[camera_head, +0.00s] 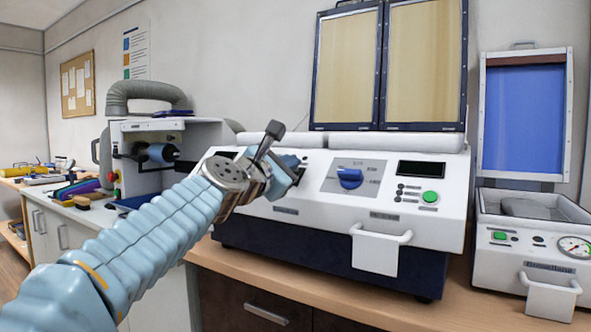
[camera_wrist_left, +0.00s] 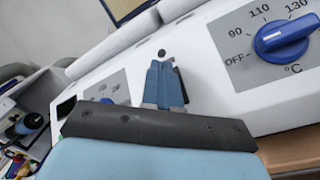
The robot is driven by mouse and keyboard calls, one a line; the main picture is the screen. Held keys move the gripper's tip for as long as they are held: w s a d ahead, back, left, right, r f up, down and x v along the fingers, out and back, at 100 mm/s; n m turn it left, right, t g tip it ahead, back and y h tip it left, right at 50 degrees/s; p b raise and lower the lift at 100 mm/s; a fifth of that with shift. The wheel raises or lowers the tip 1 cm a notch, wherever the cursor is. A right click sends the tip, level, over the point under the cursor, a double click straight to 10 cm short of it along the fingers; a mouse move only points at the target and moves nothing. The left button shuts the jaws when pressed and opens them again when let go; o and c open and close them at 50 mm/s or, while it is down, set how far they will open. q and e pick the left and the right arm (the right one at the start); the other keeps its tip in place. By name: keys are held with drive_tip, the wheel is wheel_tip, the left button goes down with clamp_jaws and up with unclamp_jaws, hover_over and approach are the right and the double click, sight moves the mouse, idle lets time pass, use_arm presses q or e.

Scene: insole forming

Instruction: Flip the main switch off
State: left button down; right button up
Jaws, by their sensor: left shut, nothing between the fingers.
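My left gripper (camera_head: 291,172) is at the front panel of the white heating machine (camera_head: 432,216), left of its blue temperature knob (camera_head: 350,178). In the left wrist view, the gripper's blue fingers (camera_wrist_left: 164,70) are together and empty, pointing at the white panel. A small dark round part (camera_wrist_left: 162,53) shows just beyond the fingertips; I cannot tell whether they touch it. A grey panel section (camera_wrist_left: 115,85) lies to the left, partly covered by the gripper. I cannot clearly make out the main switch; the gripper and wrist cover part of this area. My right gripper is out of view.
A green button (camera_head: 430,197) and a dark display (camera_head: 421,169) are right of the knob. A white handle (camera_head: 380,237) juts from the machine's front. A press with a gauge (camera_head: 574,247) stands at the right. A grinding machine (camera_head: 190,138) is at the left.

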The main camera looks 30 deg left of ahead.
use_arm(q)
drive_tip(key=shift+s, duration=0.1)
drive_tip(key=shift+s+r, duration=0.5)
idle(0.3)
drive_tip(key=shift+s+a+r, duration=0.2)
drive_tip(key=shift+s+r, duration=1.45)
drive_tip(key=shift+s, duration=0.2)
